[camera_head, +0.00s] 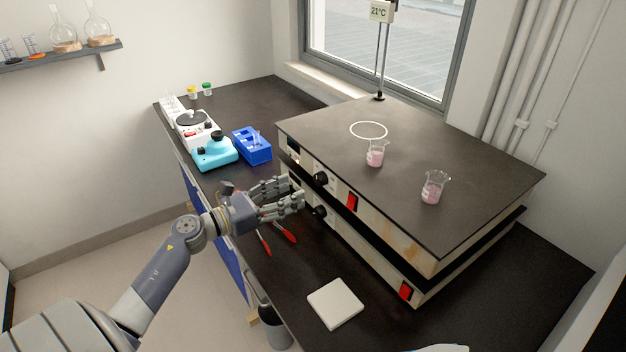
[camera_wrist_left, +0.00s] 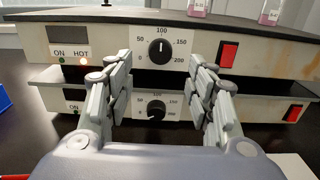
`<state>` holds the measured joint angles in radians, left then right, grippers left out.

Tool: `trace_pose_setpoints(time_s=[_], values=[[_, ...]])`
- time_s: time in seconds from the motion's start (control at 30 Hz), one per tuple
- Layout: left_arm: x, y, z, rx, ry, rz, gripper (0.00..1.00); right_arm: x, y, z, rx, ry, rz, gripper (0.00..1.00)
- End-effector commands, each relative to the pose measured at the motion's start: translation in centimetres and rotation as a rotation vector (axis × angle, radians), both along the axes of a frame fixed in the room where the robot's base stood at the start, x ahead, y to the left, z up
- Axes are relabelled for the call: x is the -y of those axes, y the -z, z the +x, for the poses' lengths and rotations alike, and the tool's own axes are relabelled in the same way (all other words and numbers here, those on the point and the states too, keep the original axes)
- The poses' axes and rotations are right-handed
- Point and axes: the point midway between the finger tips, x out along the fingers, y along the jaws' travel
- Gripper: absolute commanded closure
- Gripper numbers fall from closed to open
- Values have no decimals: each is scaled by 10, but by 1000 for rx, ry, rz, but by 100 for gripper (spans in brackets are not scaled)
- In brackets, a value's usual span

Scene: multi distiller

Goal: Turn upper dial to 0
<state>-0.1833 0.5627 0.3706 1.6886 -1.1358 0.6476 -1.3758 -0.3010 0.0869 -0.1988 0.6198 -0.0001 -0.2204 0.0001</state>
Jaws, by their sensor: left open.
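Two hot plates are stacked on the dark bench. The upper dial (camera_head: 320,178) is a black knob on the front of the upper plate (camera_head: 440,195). In the left wrist view the upper dial (camera_wrist_left: 158,48) has its white pointer straight up, close to 100, on a scale from 0 to 200. The lower dial (camera_head: 319,211) sits below it. My left gripper (camera_head: 300,197) is open and empty in front of the stack. In the left wrist view its fingers stand on both sides of the dials, apart from them. My right gripper is not in view.
Two beakers with pink liquid (camera_head: 375,153) (camera_head: 433,190) stand on the upper plate. Its red switch (camera_head: 352,202) is right of the dial. A blue rack (camera_head: 252,146) and a turquoise device (camera_head: 214,153) stand left. Red-handled tools (camera_head: 283,232) and a white pad (camera_head: 335,304) lie in front.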

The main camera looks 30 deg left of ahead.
Motion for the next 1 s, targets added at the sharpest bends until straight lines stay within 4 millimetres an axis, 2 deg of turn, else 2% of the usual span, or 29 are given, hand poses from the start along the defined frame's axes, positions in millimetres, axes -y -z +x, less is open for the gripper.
trace_pose_setpoints(time_s=[0.1,0.17,0.27,0.4,0.57,0.8,0.83,1.0], values=[[9,-4,22,2,0,-3,50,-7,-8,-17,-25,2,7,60],[13,-4,32,3,-1,-3,50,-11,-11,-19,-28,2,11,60],[19,-3,45,1,-1,-3,50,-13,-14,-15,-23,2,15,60],[24,-2,58,1,-1,-4,50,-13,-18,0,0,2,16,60],[27,-1,65,-1,-1,-2,50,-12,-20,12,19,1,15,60],[27,0,65,-1,-1,-2,50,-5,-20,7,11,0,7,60],[27,0,65,-1,0,-2,52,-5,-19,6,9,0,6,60],[27,0,65,-1,-1,-2,91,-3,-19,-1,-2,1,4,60]])
